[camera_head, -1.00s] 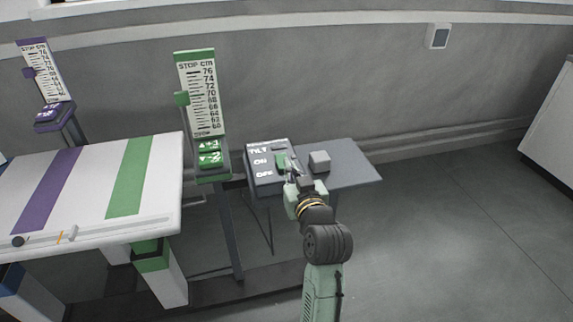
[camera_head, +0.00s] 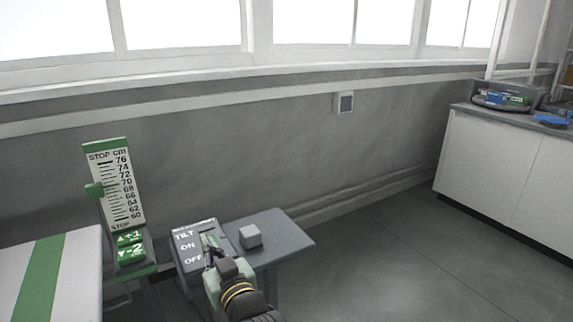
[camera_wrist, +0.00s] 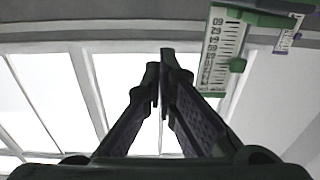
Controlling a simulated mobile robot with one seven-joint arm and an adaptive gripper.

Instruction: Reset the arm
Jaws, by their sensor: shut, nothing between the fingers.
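My gripper (camera_head: 212,258) is over the lower front of the grey tilt switch box (camera_head: 183,233), marked TILT, ON and OFF. In the wrist view its two dark fingers (camera_wrist: 166,62) are together at the tips, with nothing between them. The wrist camera looks up past the fingers toward bright windows. Whether the fingertips touch the box cannot be told, and part of its switch is hidden behind my gripper. My arm reaches in from the bottom of the head view.
A small grey cube (camera_head: 250,237) sits on a dark side table (camera_head: 290,236). The green stop scale (camera_head: 116,187) with its +1/-2 buttons stands left, beside a white table with a green stripe (camera_head: 40,275). A white counter (camera_head: 490,160) stands right; the floor between is clear.

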